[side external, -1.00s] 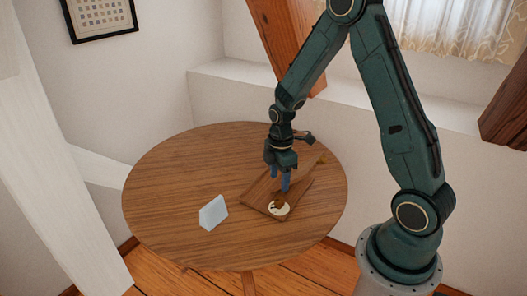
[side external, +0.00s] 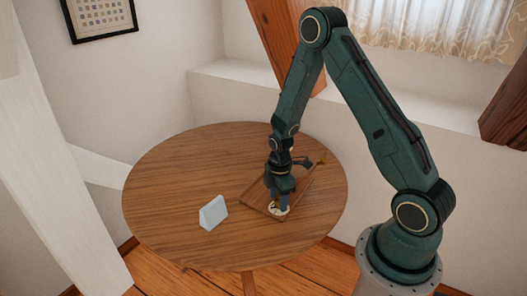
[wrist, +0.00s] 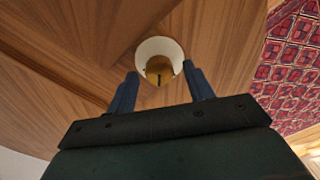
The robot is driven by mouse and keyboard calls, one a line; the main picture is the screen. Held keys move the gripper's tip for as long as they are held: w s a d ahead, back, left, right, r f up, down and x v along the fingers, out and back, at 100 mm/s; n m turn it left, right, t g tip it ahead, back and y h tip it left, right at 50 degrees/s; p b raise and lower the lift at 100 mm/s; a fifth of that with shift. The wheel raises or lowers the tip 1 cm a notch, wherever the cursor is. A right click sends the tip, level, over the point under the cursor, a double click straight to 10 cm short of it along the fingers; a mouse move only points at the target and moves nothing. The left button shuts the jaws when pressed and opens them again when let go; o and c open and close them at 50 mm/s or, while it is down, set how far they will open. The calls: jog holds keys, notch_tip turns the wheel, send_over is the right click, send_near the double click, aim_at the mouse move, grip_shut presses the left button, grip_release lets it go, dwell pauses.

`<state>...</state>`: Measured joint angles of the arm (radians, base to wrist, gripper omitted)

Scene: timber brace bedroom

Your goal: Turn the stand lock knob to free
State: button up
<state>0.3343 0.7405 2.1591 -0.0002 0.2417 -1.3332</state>
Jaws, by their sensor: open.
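The stand (side external: 301,196) is a flat wooden piece on the round table. A pale round dial (side external: 284,211) sits at its near end, with the brass-brown lock knob (wrist: 160,70) on it. In the wrist view the knob stands on the white disc (wrist: 150,46), between and slightly beyond my two blue fingertips. My gripper (side external: 278,205) points down over the dial in the side view and partly hides the knob. My gripper (wrist: 160,85) is open, with a finger on each side of the knob. I cannot tell whether either finger touches it.
A pale blue-white wedge-shaped block (side external: 213,212) stands on the round wooden table (side external: 165,190), left of the stand. The table's left side is clear. A red patterned rug (wrist: 292,65) shows beyond the table in the wrist view.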

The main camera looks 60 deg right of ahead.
jog(key=c, duration=1)
jog(key=shift+m, duration=0.3)
jog(key=m, duration=0.8)
jog(key=shift+w+d, duration=0.1)
jog(key=o, duration=1)
